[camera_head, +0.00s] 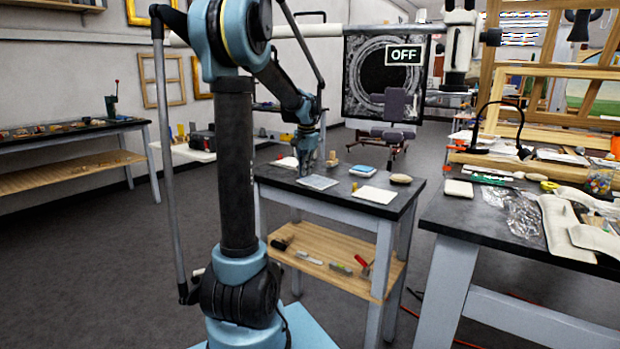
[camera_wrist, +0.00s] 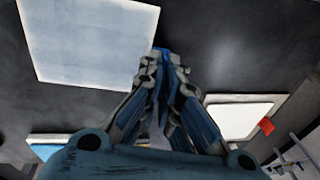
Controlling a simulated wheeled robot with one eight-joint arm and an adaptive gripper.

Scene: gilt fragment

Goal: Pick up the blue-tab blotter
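A pale blue-white flat blotter (camera_head: 318,182) lies on the small black-topped table in the head view. It fills the upper left of the wrist view (camera_wrist: 92,40), where a small blue patch, likely its tab, shows at its right edge. My gripper (camera_wrist: 164,62) points down there, its fingers drawn close together around that patch. I cannot tell whether they grip it. In the head view my gripper (camera_head: 308,168) is just behind the blotter. Whether the blotter is off the table is unclear.
A white pad (camera_wrist: 240,116) with a red tab (camera_wrist: 267,125) lies to the right in the wrist view. A blue-edged pad (camera_head: 362,171), white sheet (camera_head: 376,195) and tan oval (camera_head: 401,179) share the small table (camera_head: 336,205). A cluttered workbench (camera_head: 470,218) stands right.

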